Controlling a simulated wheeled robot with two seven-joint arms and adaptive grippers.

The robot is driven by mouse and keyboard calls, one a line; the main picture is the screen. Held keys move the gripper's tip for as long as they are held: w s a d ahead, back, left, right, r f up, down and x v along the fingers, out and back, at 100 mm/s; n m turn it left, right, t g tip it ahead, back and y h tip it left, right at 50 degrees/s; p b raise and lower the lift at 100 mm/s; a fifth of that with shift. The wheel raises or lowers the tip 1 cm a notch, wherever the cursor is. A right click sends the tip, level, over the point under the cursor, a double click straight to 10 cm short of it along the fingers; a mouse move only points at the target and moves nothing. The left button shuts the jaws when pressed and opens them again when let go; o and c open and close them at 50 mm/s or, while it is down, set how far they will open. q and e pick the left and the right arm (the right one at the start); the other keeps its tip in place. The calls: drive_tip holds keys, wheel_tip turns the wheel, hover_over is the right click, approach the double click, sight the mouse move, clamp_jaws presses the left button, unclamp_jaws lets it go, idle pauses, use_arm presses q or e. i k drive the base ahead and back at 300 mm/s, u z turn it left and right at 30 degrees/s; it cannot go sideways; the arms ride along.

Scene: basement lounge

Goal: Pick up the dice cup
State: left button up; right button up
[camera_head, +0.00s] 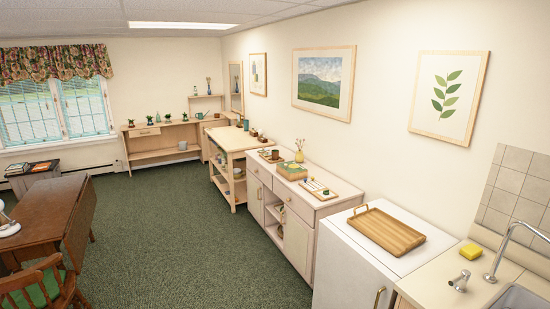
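A small dark cup (275,155), which may be the dice cup, stands on a small brown tray at the back of the light wood cabinet top (318,201). It is too small to tell for sure, and I see no dice. Neither of my grippers is in view.
A green and tan box (292,170), a vase of yellow flowers (299,152) and a game tray (321,190) share the cabinet top. A wooden tray (386,230) lies on the white appliance. A brown table (42,215) and chair (38,285) stand left. Green carpet (165,245) is clear between.

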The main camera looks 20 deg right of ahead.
sight(275, 154)
drive_tip(key=u, duration=0.2)
drive_tip(key=i, duration=3.6)
drive_tip(key=z, duration=0.2)
drive_tip(key=i, duration=1.95)
drive_tip(key=z, duration=1.15)
drive_tip(key=i, duration=2.05)
drive_tip(key=z, duration=0.6)
